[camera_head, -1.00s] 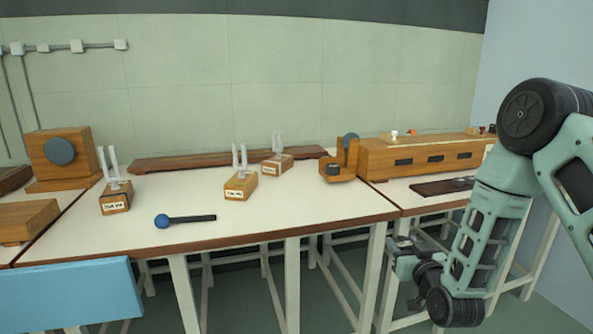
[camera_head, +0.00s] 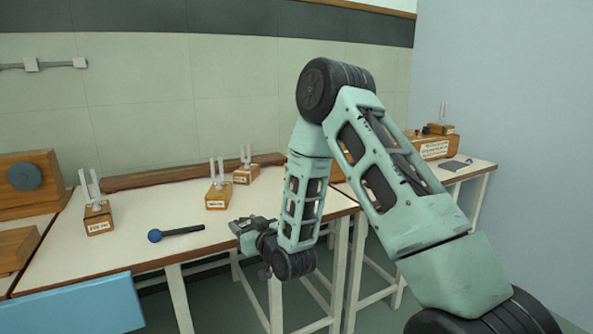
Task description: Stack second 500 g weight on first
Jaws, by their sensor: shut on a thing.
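My gripper (camera_head: 248,232) is low in front of the white table's (camera_head: 145,205) front edge, left of my forearm. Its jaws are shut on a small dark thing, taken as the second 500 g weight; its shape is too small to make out. The first 500 g weight is not visible. My arm covers the part of the bench to the right of the tuning forks, where a dark cylinder on a wooden stand showed earlier.
Tuning forks on wooden boxes stand on the table, at left (camera_head: 98,217) and mid-table (camera_head: 218,192), with another behind (camera_head: 246,172). A blue-headed mallet (camera_head: 155,236) lies in front. A blue panel (camera_head: 75,305) is at lower left. A further bench (camera_head: 470,170) is at right.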

